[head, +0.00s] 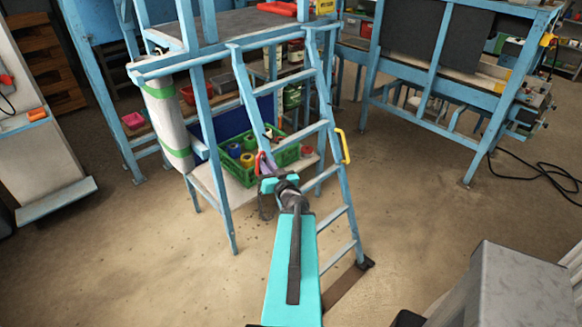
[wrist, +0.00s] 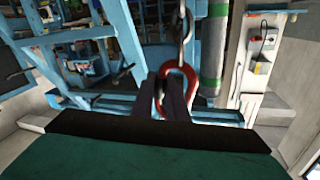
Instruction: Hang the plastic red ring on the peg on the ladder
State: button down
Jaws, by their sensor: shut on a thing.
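The red ring (wrist: 193,73) is a rounded loop held between the dark fingers of my gripper (wrist: 170,97) in the wrist view. A grey metal link or hook (wrist: 183,25) shows just above the ring; I cannot tell whether they are joined. In the head view my gripper (head: 264,172) is at the left rail of the blue ladder (head: 309,126), with a bit of red (head: 257,162) at its tip. Contact with the rail cannot be told. The peg cannot be clearly made out. A yellow loop (head: 347,147) is on the ladder's right rail.
A green crate (head: 262,178) with several coloured rolls sits on a low shelf behind the ladder. A white roll with green bands (head: 166,120) stands at the left of the frame. A blue workbench (head: 440,107) is at the right. The floor in front is mostly clear.

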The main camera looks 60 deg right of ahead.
jog(key=w+a+r+n+t+y+b, duration=0.15)
jog(key=w+a+n+y, duration=0.35)
jog(key=w+a, duration=0.55)
jog(key=w+a+n+t+y+b, duration=0.1)
jog(key=w+a+n+y+b, duration=0.15)
jog(key=w+a+y, duration=0.8)
jog(key=a+f+n+g+y+b, duration=0.1)
jog(key=a+n+g+y+b, duration=0.1)
jog(key=a, duration=1.6)
jog(key=a+f+n+g+y+b, duration=0.2)
jog(key=a+n+g+y, duration=0.3)
jog(key=a, duration=1.3)
jog(key=n+y, duration=0.2)
jog(key=n, duration=0.1)
jog(key=shift+s, duration=0.25)
